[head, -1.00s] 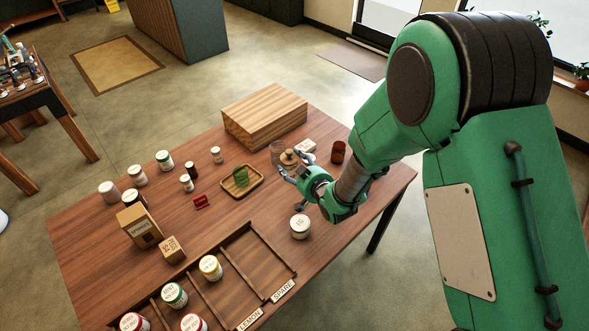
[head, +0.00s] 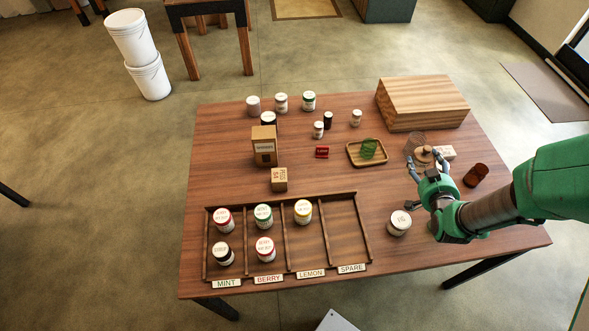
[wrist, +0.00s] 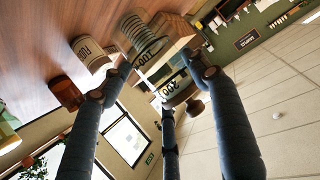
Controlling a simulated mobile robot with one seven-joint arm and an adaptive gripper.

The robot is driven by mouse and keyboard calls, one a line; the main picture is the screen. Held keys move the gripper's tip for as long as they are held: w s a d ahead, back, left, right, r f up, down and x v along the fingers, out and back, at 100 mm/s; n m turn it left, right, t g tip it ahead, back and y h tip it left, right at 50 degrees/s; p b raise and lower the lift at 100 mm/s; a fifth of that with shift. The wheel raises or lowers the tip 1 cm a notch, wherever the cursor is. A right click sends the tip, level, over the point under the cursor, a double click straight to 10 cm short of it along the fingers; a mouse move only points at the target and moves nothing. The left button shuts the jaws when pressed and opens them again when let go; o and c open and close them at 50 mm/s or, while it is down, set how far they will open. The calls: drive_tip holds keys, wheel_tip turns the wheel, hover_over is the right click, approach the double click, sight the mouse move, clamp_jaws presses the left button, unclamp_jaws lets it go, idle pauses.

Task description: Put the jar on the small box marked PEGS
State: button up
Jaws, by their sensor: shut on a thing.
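My gripper (head: 426,165) is at the right side of the table, its fingers closed around a jar with a round, knobbed wooden lid (head: 424,153). In the wrist view the jar (wrist: 172,84) sits between the fingers, with a dark-lettered pale label. The fingers hide part of it, and I cannot tell whether its base touches the table. The small cardboard box marked PEGS (head: 279,180) stands left of centre, behind the divided tray. Its top looks bare, and my gripper is well to its right.
A white-lidded jar (head: 398,223) is in front. A larger carton (head: 264,147) stands behind the PEGS box. A wooden tray (head: 352,163) lies between.

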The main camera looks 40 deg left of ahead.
drive_tip(key=s+a+n+g+y+p, duration=0.1)
drive_tip(key=s+a+n+g+y, duration=0.1)
drive_tip(key=s+a, duration=0.6)
drive_tip(key=s+a+r+n+g+y, duration=0.1)
drive_tip(key=s+a+n+g+y, duration=0.1)
drive_tip(key=s+a, duration=0.6)
drive_tip(key=s+a+r+n+g+y+p, duration=0.1)
drive_tip(key=s+a+n, duration=0.4)
drive_tip(key=s, duration=1.3)
drive_tip(key=a+g+y, duration=0.1)
drive_tip(key=a+g, duration=0.1)
drive_tip(key=a, duration=0.1)
drive_tip(key=shift+s+a+g+p, duration=0.15)
drive_tip(key=shift+a+g+p, duration=0.1)
drive_tip(key=shift+g+p, duration=0.15)
drive_tip(key=w+a+f+b, duration=0.1)
drive_tip(key=w+a+b, duration=0.1)
drive_tip(key=w+a, duration=0.7)
drive_tip(key=a, duration=0.4)
drive_tip(key=shift+w+f, duration=0.15)
drive_tip(key=shift+f, duration=0.1)
drive_tip(key=shift+a, duration=0.1)
drive_tip(key=shift+f+b, duration=0.45)
drive_tip(key=shift+f, duration=1.3)
drive_tip(key=shift+f, duration=0.1)
